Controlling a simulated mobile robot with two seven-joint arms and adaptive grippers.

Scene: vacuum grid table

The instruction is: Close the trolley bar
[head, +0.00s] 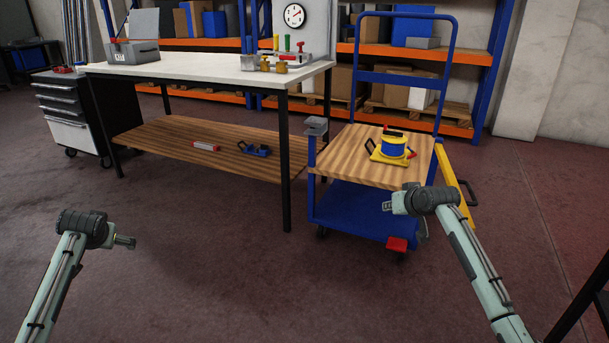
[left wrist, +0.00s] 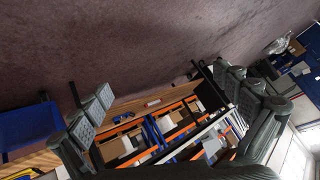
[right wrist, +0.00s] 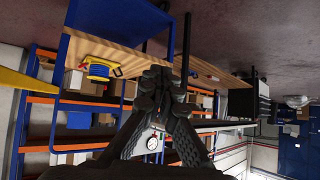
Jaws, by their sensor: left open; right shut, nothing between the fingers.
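The blue trolley (head: 360,208) stands right of the table, with a wooden top deck (head: 352,158) and a tall blue handle frame. Part of a yellow bar (right wrist: 18,83) shows at the left edge of the right wrist view. My right gripper (head: 388,204) is shut and empty, in front of the trolley and left of the yellow bar, apart from it. My left gripper (head: 130,242) is open and empty over bare floor at the left.
A yellow and blue reel (head: 392,147) sits on the trolley deck. A red block (head: 397,244) is at its lower front corner. A white-topped workbench (head: 205,68) with a wooden lower shelf stands to the left. Shelving is behind. The floor in front is clear.

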